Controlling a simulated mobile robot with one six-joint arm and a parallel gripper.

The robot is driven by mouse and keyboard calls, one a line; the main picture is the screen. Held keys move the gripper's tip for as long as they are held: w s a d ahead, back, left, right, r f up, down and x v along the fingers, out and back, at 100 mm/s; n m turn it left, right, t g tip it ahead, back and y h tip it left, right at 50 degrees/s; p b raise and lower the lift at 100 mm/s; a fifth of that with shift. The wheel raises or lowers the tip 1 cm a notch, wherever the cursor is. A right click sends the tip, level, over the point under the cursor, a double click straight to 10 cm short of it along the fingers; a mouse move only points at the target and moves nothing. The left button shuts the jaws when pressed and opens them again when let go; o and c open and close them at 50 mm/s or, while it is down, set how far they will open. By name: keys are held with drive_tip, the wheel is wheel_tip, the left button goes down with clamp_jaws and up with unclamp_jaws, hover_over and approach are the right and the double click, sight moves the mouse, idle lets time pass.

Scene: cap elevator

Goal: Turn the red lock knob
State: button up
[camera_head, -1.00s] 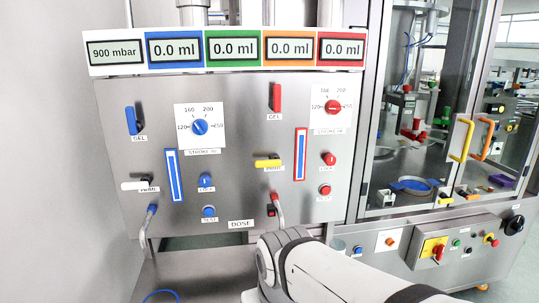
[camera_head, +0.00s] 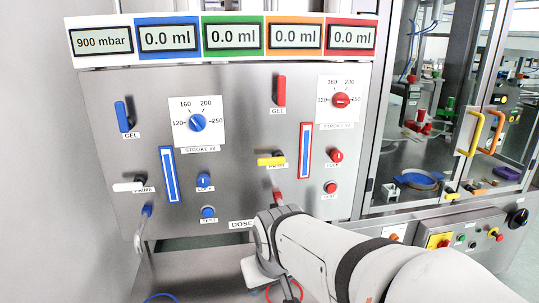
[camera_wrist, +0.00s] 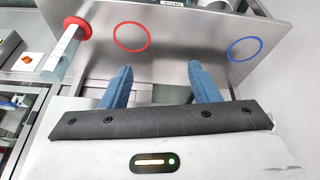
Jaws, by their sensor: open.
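The red lock knob (camera_head: 336,156) is a small round red knob labelled LOCK. It sits on the right half of the steel panel (camera_head: 250,115), just right of the red-framed slot and above the red TEST button (camera_head: 330,187). The head view shows it unobstructed. My gripper is lower and to the left of it, by the panel's bottom edge, and not touching the knob. In the wrist view my gripper (camera_wrist: 160,75) has its two blue fingers apart with nothing between them. The lock knob cannot be made out in the wrist view.
A yellow lever (camera_head: 270,161) and red stroke dial (camera_head: 341,100) are near the knob. The wrist view shows a steel plate with a red ring (camera_wrist: 132,36) and a blue ring (camera_wrist: 245,49). A glass cabinet with a yellow handle (camera_head: 470,133) stands at right.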

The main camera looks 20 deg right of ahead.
drive_tip(key=w+d+r+m+t+h, duration=0.1)
drive_tip(key=w+d+r+t+h, duration=0.15)
drive_tip(key=w+d, duration=0.55)
drive_tip(key=n+t+p, duration=0.2)
drive_tip(key=t+p, duration=0.2)
drive_tip(key=t, duration=0.7)
approach(338, 158)
drive_tip(key=w, duration=0.2)
drive_tip(key=shift+h, duration=0.35)
drive_tip(key=p+x, duration=0.2)
drive_tip(key=x, duration=0.5)
drive_tip(key=shift+w+d, duration=0.15)
drive_tip(key=shift+w, duration=0.2)
